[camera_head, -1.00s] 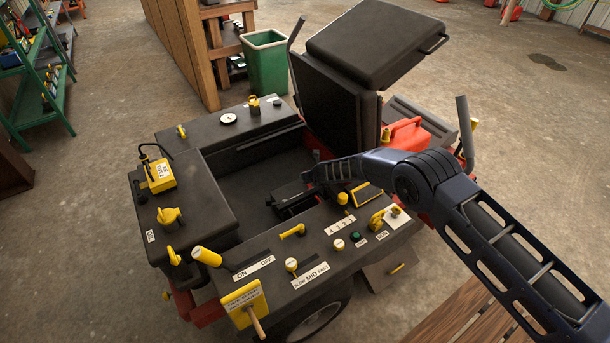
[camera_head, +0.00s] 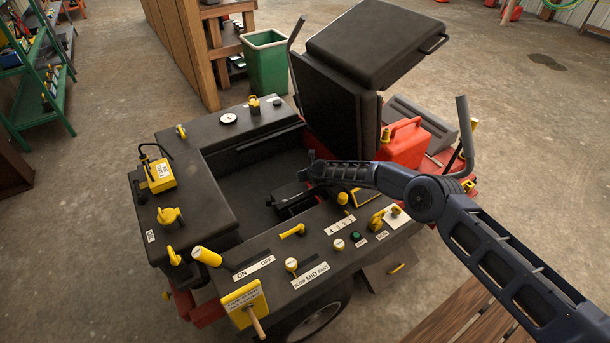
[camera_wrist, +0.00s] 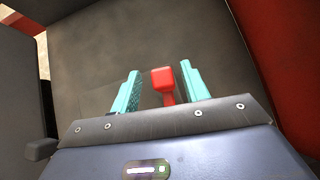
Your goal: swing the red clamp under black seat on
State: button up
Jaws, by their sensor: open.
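The red clamp (camera_wrist: 163,80) shows in the wrist view as a small red block on a narrow red stem, in front of a dark flat surface. My gripper (camera_wrist: 158,85) is open, with one teal finger on each side of the clamp's head. A gap shows on both sides, so the fingers look apart from it. In the head view the black seat (camera_head: 375,45) is tipped up above a black upright panel (camera_head: 335,110). My arm reaches into the machine's well below it. The clamp and my fingertips cannot be made out there.
The control panel (camera_head: 320,255) with yellow levers and knobs lies in front of the well. A red can (camera_head: 402,143) and an upright grey bar (camera_head: 465,130) stand close to my arm. A red wall (camera_wrist: 285,60) rises at right in the wrist view.

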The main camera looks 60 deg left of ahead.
jog(key=shift+w+a+f, duration=0.25)
jog(key=shift+a+f, duration=0.1)
jog(key=shift+f, duration=0.15)
jog(key=shift+c, duration=0.3)
grip_shut()
